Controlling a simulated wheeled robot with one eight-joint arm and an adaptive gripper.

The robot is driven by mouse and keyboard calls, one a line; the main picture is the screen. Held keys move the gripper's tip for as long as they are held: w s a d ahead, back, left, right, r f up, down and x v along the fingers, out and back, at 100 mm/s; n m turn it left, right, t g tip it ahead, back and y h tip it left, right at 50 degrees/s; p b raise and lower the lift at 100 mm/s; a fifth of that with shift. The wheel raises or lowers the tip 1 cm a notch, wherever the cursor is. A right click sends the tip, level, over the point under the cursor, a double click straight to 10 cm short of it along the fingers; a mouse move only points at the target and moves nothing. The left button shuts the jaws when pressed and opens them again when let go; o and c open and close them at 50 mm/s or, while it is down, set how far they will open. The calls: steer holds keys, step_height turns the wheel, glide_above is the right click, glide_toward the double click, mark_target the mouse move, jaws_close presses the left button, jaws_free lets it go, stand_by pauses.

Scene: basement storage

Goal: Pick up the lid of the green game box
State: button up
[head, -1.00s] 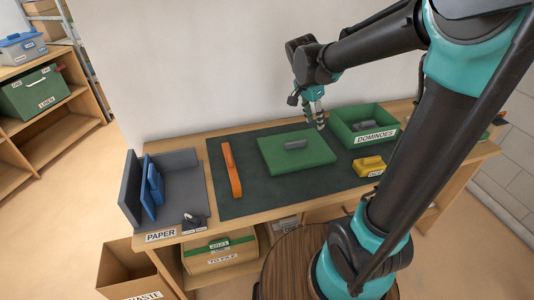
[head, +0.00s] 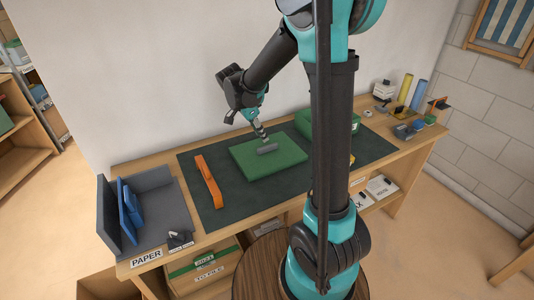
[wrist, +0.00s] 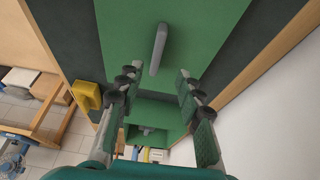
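The flat green lid (head: 280,162) lies on the dark mat, with a grey bar handle (head: 267,149) standing on its top. In the wrist view the lid (wrist: 205,35) and handle (wrist: 158,48) lie ahead of my fingers. My gripper (head: 262,138) is just above the lid, near the handle. In the wrist view my gripper (wrist: 158,74) is open, its fingers apart and empty, with the handle roughly in line with the gap. The open green box (head: 303,122) stands right of the lid, partly hidden by my arm; it also shows in the wrist view (wrist: 165,112).
An orange strap-like object (head: 208,181) lies left of the lid on the mat (head: 228,208). A grey paper tray (head: 172,205) with blue pieces stands at the left end. A yellow box (wrist: 88,96) is near the green box. The wall is close behind the bench.

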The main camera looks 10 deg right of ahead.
mark_target(267, 146)
steer(key=shift+s+x, duration=0.2)
steer(key=shift+x, duration=1.45)
steer(key=shift+s+x, duration=0.2)
steer(key=shift+x, duration=1.5)
steer(key=shift+a, duration=0.1)
jaws_close()
